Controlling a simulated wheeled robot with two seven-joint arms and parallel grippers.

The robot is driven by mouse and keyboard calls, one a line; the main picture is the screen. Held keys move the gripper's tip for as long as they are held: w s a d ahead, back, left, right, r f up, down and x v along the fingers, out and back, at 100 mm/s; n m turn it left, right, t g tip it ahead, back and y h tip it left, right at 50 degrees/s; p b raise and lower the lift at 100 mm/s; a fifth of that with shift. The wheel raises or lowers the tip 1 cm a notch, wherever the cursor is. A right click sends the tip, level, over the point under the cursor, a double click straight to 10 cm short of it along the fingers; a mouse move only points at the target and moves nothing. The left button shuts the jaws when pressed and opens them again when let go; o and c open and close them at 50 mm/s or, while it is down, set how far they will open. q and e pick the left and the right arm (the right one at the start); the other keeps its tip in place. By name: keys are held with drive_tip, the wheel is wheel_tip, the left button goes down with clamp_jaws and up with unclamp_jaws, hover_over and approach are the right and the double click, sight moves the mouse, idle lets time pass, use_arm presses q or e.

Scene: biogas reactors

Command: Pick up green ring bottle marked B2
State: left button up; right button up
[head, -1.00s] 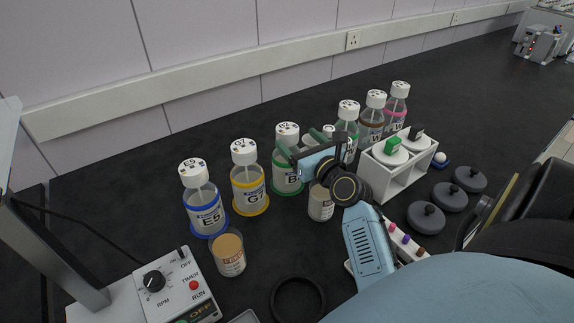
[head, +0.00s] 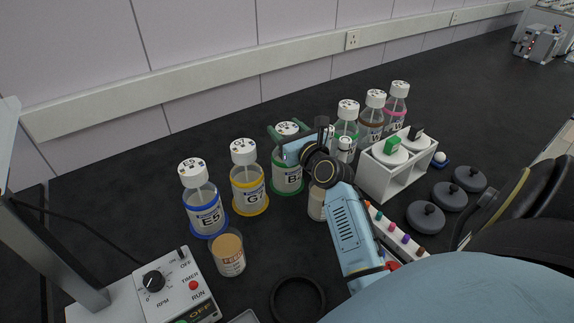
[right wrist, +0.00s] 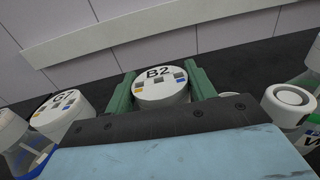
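In the right wrist view the white cap marked B2 (right wrist: 160,88) sits between the two green fingers of my right gripper (right wrist: 161,84). The fingers are open, one on each side of the cap, with a narrow gap showing; contact is not visible. My left gripper is not in view.
The yellow-ring G7 bottle (head: 249,181) stands close left, then the blue-ring E5 bottle (head: 206,205). Another green-ring bottle (head: 346,128) is to the right. A small jar (head: 317,203) stands in front. A white rack (head: 378,178) is at right. The counter behind the bottles is clear.

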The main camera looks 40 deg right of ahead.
clamp_jaws()
drive_tip(key=shift+r, duration=0.2)
